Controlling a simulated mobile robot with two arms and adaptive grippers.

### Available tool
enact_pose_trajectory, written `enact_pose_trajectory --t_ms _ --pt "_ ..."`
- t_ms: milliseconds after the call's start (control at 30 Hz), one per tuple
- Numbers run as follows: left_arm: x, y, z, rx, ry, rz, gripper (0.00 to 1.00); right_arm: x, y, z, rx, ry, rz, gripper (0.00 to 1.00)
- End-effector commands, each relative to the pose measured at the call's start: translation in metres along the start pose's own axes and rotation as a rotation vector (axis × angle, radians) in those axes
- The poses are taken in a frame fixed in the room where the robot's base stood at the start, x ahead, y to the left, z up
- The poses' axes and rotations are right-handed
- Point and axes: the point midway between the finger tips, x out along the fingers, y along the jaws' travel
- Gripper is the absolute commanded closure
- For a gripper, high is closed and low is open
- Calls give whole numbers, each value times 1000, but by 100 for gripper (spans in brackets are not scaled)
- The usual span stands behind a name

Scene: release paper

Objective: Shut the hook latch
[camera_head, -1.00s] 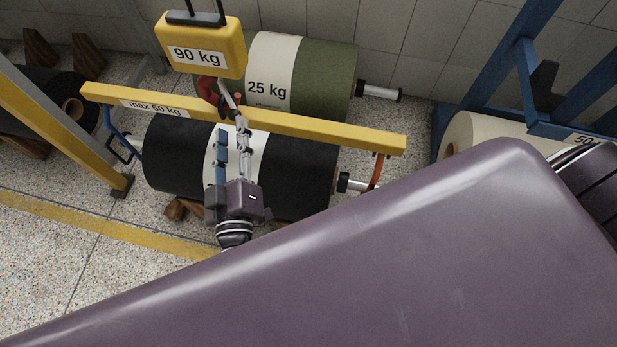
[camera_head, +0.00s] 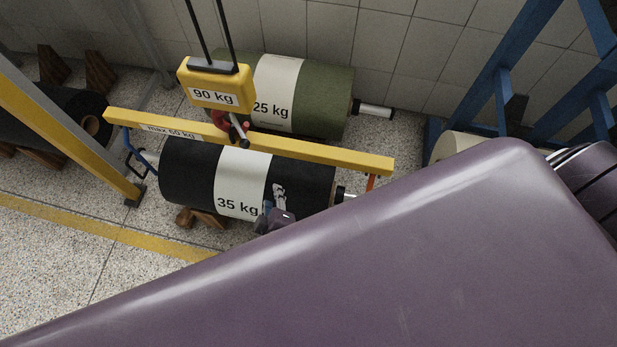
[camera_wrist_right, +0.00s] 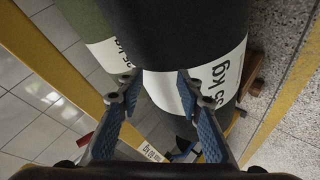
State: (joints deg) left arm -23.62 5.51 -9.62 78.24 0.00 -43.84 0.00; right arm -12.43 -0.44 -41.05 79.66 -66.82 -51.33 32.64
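The red hook (camera_head: 222,121) hangs under the yellow 90 kg hoist block (camera_head: 213,88), at the middle of the yellow lifting beam (camera_head: 320,152). A grey bar with a dark end (camera_head: 239,130), apparently the latch, sticks out from the hook down and to the right. Its exact seating is too small to tell. My right gripper (camera_head: 279,190) is below and right of the hook, in front of the black 35 kg roll (camera_head: 188,178), apart from the hook. In the right wrist view the gripper (camera_wrist_right: 157,84) has its blue-padded fingers spread and nothing between them. My left gripper is not in view.
The green 25 kg roll (camera_head: 326,95) lies behind the beam. A yellow post (camera_head: 65,130) stands at left, a blue rack (camera_head: 515,75) at right. Two dark hoist lines rise from the block. My large purple body part covers the lower right. Speckled floor is clear at lower left.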

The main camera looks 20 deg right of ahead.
Motion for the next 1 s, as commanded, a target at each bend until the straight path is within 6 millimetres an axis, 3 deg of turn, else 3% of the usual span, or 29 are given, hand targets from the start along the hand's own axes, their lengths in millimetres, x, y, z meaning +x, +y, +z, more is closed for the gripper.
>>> enact_pose_trajectory --t_ms 33,600,800,1000 --pt "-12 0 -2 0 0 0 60 -3 0 8 -8 -23 -25 67" --pt "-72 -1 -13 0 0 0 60 -22 -33 110 -5 -227 -280 67" --pt "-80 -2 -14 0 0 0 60 -28 -39 128 8 -261 -322 67" --pt "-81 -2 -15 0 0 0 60 -29 -41 134 13 -270 -332 67"
